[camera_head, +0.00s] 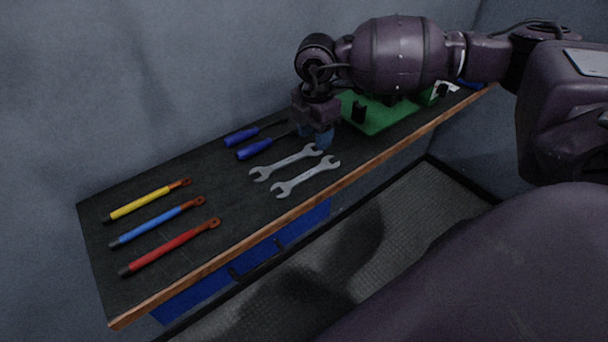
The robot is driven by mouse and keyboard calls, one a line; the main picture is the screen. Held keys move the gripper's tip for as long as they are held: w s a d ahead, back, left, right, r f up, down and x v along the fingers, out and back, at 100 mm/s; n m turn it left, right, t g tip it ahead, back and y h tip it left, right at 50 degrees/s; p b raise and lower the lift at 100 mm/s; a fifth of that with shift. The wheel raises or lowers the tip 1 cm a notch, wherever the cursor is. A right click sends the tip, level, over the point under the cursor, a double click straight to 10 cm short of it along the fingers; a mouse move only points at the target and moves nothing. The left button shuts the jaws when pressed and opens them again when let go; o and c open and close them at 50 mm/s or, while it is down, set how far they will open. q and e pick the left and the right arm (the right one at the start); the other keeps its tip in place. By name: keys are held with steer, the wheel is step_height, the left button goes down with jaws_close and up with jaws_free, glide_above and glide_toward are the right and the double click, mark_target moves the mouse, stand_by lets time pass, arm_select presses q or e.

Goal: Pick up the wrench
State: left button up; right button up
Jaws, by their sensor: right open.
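Two grey open-ended wrenches lie side by side near the middle of the dark bench (215,215). The back wrench (286,163) lies closer to the wall. The front wrench (305,177) lies closer to the wooden front edge. My right gripper (322,142) points down just behind and beside the right ends of the wrenches, closest to the back wrench. It is open; its fingertips are small and dark here, and I cannot tell whether they touch anything. My left gripper is not in view.
Two blue-handled screwdrivers (254,149) lie behind the wrenches, partly near my gripper. Yellow (140,204), blue (150,225) and red (165,250) handled tools lie at the left. A green board (378,118) with dark parts is at the right. Bare bench lies left of the wrenches.

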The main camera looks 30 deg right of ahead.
glide_above(308, 174)
steer(key=f, duration=0.5)
steer(key=shift+s+d+f, duration=0.35)
steer(key=shift+d, duration=0.05)
steer(key=shift+w+a+f, duration=0.15)
steer(key=shift+w+f, duration=0.05)
steer(key=shift+f, duration=1.1)
steer(key=shift+w+a+f, duration=0.15)
steer(key=shift+f, duration=1.15)
steer(key=shift+c, duration=0.3)
jaws_close()
